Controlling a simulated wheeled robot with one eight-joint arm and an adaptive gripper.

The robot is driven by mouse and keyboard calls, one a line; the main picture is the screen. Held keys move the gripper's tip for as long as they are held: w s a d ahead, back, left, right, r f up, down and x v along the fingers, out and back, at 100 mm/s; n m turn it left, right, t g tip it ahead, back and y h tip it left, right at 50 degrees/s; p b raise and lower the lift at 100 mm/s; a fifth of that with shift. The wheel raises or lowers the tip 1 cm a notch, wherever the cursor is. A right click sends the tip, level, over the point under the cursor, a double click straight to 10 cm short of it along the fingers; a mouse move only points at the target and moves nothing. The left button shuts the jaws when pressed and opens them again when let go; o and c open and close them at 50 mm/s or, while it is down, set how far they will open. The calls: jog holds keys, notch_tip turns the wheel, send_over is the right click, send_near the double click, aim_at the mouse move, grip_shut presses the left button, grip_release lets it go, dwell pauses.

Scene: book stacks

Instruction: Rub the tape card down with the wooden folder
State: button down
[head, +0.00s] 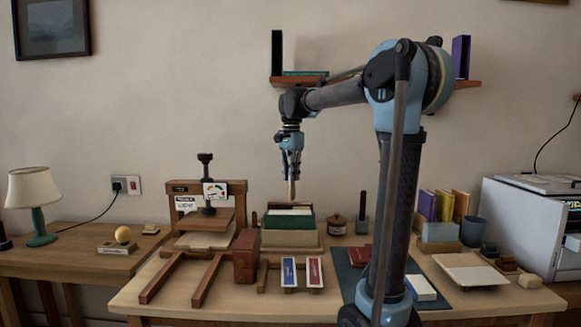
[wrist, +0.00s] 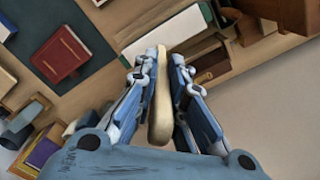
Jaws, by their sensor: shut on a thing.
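My gripper (head: 291,168) hangs pointing down above the back middle of the table in the head view. It is shut on the pale wooden folder (head: 292,190), which points downward, clear of the table. In the wrist view the folder (wrist: 159,112) lies between the two fingers of my gripper (wrist: 165,58). Below and in front, a blue-and-white card (head: 289,272) and a red-and-white card (head: 314,271) lie side by side at the table's front. I cannot tell which of them is the tape card. The folder touches neither.
A wooden press (head: 208,220) stands at left, with a reddish-brown block (head: 246,256) beside it. A green box (head: 290,221) stands behind the cards. A dark green mat (head: 350,285) with a red book (head: 360,255) lies to their right. A lidded pot (head: 337,225) stands behind.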

jog(key=shift+a+r, duration=0.15)
jog(key=shift+r, duration=1.65)
